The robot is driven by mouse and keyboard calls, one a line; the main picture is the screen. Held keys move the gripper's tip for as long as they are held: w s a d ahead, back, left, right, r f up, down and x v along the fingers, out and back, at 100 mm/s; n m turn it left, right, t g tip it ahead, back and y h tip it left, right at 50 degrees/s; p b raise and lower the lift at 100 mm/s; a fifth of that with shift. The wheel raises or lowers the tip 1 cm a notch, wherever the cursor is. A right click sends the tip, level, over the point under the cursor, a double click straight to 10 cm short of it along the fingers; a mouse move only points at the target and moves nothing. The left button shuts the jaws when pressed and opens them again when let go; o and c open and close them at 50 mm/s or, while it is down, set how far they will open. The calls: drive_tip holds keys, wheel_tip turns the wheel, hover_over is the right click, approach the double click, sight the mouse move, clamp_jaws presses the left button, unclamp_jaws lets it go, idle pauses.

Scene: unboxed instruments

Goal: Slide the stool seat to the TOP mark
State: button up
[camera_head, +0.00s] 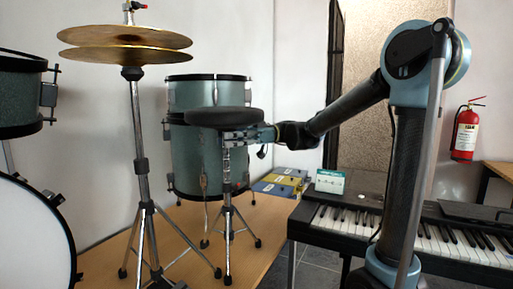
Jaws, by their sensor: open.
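The stool seat (224,117) is a round black cushion on top of a chrome post (227,175) with tripod legs, standing on the wooden platform. My gripper (236,137) reaches in from the right, just below the seat's underside at the top of the post. Its fingers overlap the post in this view; I cannot tell whether they touch the seat or post. The gripper is open. Fine marks show on the post below the gripper, but they are too small to read, and the TOP mark cannot be made out.
A cymbal stand (139,150) stands close on the left, with a bass drum (35,240) beyond it. A floor tom (190,160) is behind the stool. A keyboard (450,240) lies below my arm at right. A fire extinguisher (466,132) hangs on the wall.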

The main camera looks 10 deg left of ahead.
drive_tip(key=shift+d, duration=0.1)
drive_tip(key=v, duration=0.9)
drive_tip(key=shift+w+d, duration=0.3)
idle(0.5)
